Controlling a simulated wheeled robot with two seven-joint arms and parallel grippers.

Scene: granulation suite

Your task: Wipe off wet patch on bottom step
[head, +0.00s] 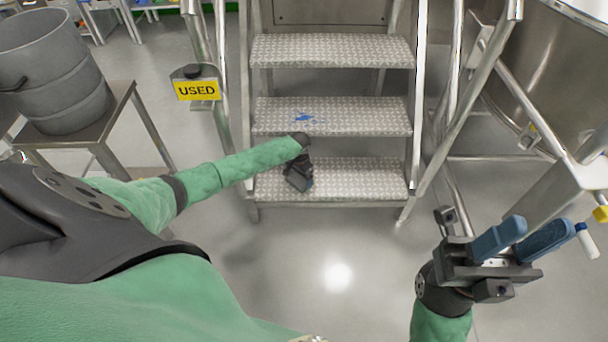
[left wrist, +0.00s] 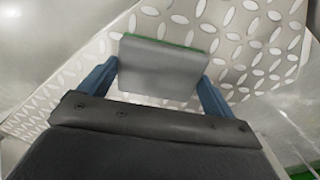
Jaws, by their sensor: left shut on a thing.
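The bottom step (head: 360,180) is grey metal tread plate, the lowest of three steps shown in the head view. My left gripper (head: 299,182) is low over its left part, hiding some of it. In the left wrist view my left gripper's blue fingers are shut on a grey block with a green edge (left wrist: 160,68), perhaps a wiping pad. The block is over the tread plate (left wrist: 245,50); I cannot tell whether it touches. I cannot make out the wet patch. My right gripper (head: 541,224) is open and empty, right of the stairs.
A blue mark or scrap (head: 304,118) is on the middle step (head: 365,118). Metal rails flank the stairs. A steel drum (head: 55,75) stands on a table at left. The floor (head: 340,240) before the stairs is clear.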

